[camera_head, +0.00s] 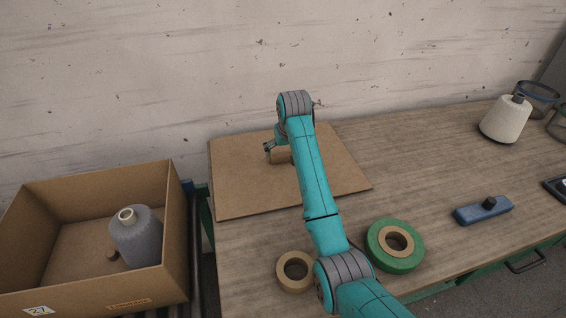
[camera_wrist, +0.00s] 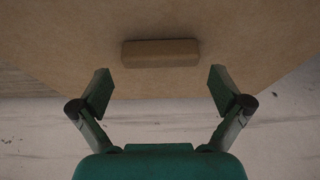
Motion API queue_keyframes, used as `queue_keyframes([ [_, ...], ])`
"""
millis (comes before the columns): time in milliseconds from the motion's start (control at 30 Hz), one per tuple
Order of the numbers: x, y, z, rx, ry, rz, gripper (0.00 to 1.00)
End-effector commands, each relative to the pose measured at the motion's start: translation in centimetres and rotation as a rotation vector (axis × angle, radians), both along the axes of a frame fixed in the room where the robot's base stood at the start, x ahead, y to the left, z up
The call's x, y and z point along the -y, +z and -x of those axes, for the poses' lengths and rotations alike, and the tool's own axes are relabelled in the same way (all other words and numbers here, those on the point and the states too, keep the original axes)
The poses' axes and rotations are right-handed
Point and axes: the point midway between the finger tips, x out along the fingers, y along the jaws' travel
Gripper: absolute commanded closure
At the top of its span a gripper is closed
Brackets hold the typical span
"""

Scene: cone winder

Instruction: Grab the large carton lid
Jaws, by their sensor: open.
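The large carton lid (camera_head: 243,184) is a flat brown cardboard sheet lying on the left end of the wooden table. A small raised block, its handle (camera_head: 281,156), stands up from the lid and is partly hidden by my arm. In the wrist view the lid (camera_wrist: 240,25) fills the upper part, with the handle (camera_wrist: 160,53) near the middle. My gripper (camera_wrist: 160,85) is open, its two fingers spread wider than the handle. The handle lies between and just beyond the fingertips, with visible gaps on both sides. In the head view my gripper (camera_head: 268,147) is beside the handle, partly hidden.
An open carton (camera_head: 90,190) with a grey cone (camera_head: 136,240) stands left of the table (camera_head: 420,150). A tan tape roll (camera_head: 284,274) and a green ring (camera_head: 378,252) lie near the front. A blue tool (camera_head: 470,212) and white cone (camera_head: 503,122) are at right. A wall stands behind.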

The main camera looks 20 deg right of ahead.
Motion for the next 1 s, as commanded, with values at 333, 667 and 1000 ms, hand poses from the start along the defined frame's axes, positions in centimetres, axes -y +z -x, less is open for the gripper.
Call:
queue_keyframes([
  [333,-0.1,-3.5,-1.6,-0.001,0.000,0.000,0.00],
  [667,-0.1,-3.5,-1.6,-0.001,0.000,0.000,0.25],
  [1000,-0.1,-3.4,-1.7,0.001,0.000,0.000,0.48],
])
